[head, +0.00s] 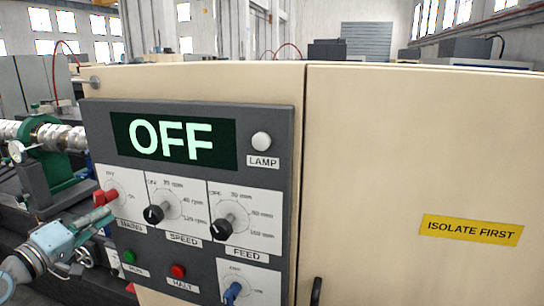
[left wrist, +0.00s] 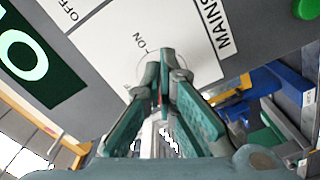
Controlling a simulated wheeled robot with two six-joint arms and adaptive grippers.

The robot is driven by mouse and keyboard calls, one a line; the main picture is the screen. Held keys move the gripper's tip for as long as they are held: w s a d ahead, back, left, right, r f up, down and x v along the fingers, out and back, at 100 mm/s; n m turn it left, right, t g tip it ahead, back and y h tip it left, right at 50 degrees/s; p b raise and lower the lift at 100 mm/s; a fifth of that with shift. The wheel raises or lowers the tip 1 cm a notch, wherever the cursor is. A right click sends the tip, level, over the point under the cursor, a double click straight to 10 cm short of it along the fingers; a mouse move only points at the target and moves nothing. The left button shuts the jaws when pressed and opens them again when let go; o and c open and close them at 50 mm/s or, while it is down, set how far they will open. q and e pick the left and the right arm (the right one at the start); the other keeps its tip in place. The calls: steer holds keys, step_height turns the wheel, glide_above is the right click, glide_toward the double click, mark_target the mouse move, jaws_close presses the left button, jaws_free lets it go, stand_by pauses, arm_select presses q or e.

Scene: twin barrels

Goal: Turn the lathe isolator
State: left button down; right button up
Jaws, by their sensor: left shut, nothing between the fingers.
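The red lathe isolator knob (head: 105,196) sits on a white plate at the left of the grey control panel, with OFF and ON marks around it. The left wrist view shows this plate (left wrist: 105,50) with the label MAINS. My left gripper (head: 103,214) is at the knob's lower side. In the left wrist view its fingertips (left wrist: 166,62) are together, pointing at the plate near the ON mark, and hide most of the knob. I cannot tell whether they touch it. The panel display (head: 172,140) reads OFF in green.
Beside the isolator are the SPEED knob (head: 154,214) and FEED knob (head: 226,227). Below are a green button (head: 129,256), a red button (head: 178,271) and a blue knob (head: 232,292). The lathe (head: 55,150) stands left of the panel. A yellow ISOLATE FIRST sign (head: 471,230) is on the right door.

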stand_by(0.4)
arm_select(q)
steer(key=s+n+p, duration=0.5)
steer(key=s+n, duration=0.1)
steer(key=s, duration=0.1)
steer(key=b+x, duration=0.4)
steer(key=x, duration=0.2)
steer(key=shift+w+r, duration=0.4)
steer(key=shift+w, duration=0.05)
stand_by(0.5)
